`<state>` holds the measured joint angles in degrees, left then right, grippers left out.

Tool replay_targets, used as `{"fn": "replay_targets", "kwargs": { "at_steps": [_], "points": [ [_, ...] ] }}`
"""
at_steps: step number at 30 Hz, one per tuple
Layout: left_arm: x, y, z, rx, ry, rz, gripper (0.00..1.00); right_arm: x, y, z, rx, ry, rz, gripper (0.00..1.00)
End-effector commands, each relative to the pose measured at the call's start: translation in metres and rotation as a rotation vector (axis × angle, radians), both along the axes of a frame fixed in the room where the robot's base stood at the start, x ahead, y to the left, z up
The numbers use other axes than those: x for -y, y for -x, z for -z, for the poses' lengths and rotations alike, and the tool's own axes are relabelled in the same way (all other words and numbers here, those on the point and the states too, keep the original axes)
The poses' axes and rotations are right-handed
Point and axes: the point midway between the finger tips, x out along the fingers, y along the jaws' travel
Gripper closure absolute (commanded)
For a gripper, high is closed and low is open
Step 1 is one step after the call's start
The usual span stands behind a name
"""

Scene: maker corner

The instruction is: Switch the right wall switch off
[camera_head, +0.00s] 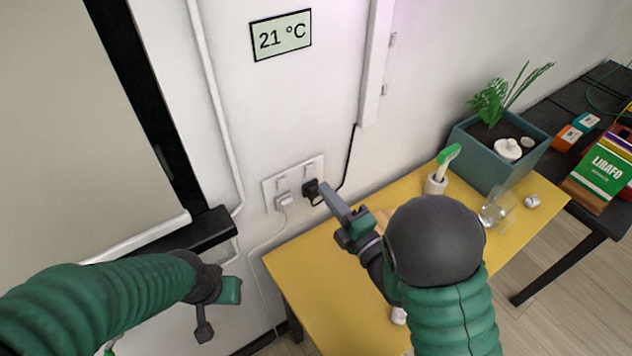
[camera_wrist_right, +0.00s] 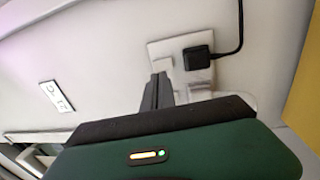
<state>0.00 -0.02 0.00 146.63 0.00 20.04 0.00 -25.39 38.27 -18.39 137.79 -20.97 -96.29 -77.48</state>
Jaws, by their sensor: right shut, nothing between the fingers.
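The white wall plate (camera_head: 268,190) carries two rocker switches side by side, with a plug below each. The right wall switch (camera_head: 309,170) sits above the black plug (camera_head: 311,190); its on or off position is too small to tell. My right gripper (camera_head: 326,190) is shut and empty, its tip beside the black plug in the head view, below the right switch. In the right wrist view, the shut fingers (camera_wrist_right: 160,80) point at the plate (camera_wrist_right: 168,46), and the black plug (camera_wrist_right: 197,57) shows to their right. Contact cannot be told. My left gripper (camera_head: 204,328) hangs low at left, away from the plate.
A white plug (camera_head: 284,200) with a cord sits below the left switch (camera_head: 281,184). A yellow table (camera_head: 310,262) stands below, with a brush in a holder (camera_head: 439,178), a glass (camera_head: 495,208) and a planter (camera_head: 490,160). A dark-framed board (camera_head: 165,135) is at left.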

Motion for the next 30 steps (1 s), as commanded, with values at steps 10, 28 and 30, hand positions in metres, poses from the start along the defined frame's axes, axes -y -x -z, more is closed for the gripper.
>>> {"fn": "replay_targets", "kwargs": {
  "at_steps": [10,28,30],
  "points": [
    [0.000,0.000,-0.011,-0.001,0.000,0.000,0.64,-0.027,-0.038,-0.007,0.001,0.001,-0.001,1.00],
    [0.000,0.000,-0.015,0.001,0.000,0.000,0.64,-0.034,-0.050,-0.015,-0.078,0.053,-0.001,1.00],
    [0.000,0.000,-0.016,-0.001,0.000,0.000,0.64,-0.034,-0.050,-0.016,-0.078,0.053,-0.001,1.00]
  ]
}}
